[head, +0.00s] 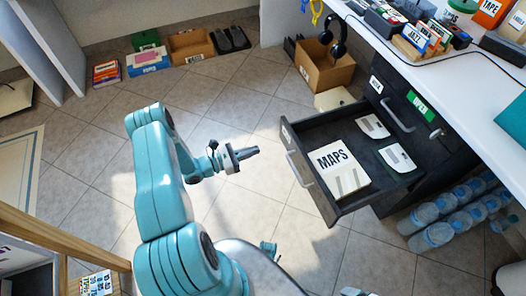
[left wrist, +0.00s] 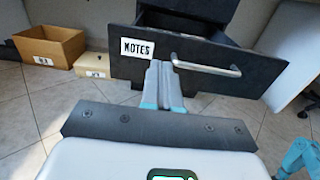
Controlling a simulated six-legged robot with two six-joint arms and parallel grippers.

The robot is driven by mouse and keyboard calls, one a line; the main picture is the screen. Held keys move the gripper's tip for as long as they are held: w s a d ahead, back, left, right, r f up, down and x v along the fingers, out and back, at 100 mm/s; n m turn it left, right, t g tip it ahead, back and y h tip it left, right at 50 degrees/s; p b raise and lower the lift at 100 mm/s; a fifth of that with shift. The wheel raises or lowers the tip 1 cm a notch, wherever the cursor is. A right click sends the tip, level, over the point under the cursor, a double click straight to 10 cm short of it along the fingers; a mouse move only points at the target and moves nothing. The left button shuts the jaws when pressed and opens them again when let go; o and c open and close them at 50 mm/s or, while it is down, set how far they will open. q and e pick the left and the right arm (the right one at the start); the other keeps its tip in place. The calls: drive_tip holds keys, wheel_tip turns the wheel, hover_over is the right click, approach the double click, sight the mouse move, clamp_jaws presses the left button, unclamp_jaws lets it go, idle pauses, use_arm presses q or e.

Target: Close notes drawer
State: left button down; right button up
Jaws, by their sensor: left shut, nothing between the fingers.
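The notes drawer (head: 338,212) is pulled out of a dark cabinet at the right of the head view. It holds a white book marked MAPS (head: 345,172) and two pale, flat items. In the left wrist view the dark drawer front (left wrist: 215,84) shows a white NOTES label (left wrist: 137,48) and a silver bar handle (left wrist: 207,67). My left gripper (head: 256,151) is shut and empty, to the left of the drawer front and apart from it in the head view. In the wrist view its fingers (left wrist: 158,66) overlap the front between label and handle; contact cannot be told.
A closed drawer with a handle (head: 398,115) is in the cabinet (head: 448,155). Water bottles (head: 432,236) lie beside it. A cardboard box (head: 325,70) stands behind. A white desk (head: 480,75) runs along the right. The tiled floor (head: 248,110) around my left gripper is clear.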

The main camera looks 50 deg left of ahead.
sight(292, 138)
use_arm(q)
drive_tip(key=b+x, duration=0.1)
drive_tip(key=x, duration=1.1)
drive_tip(key=shift+w+d+b, duration=0.15)
drive_tip(key=shift+b, duration=0.2)
use_arm(e)
drive_tip(key=shift+d+x, duration=0.2)
drive_tip(key=shift+x, duration=0.7)
use_arm(q)
drive_tip(key=shift+w, duration=0.1)
use_arm(e)
drive_tip(key=shift+f, duration=0.1)
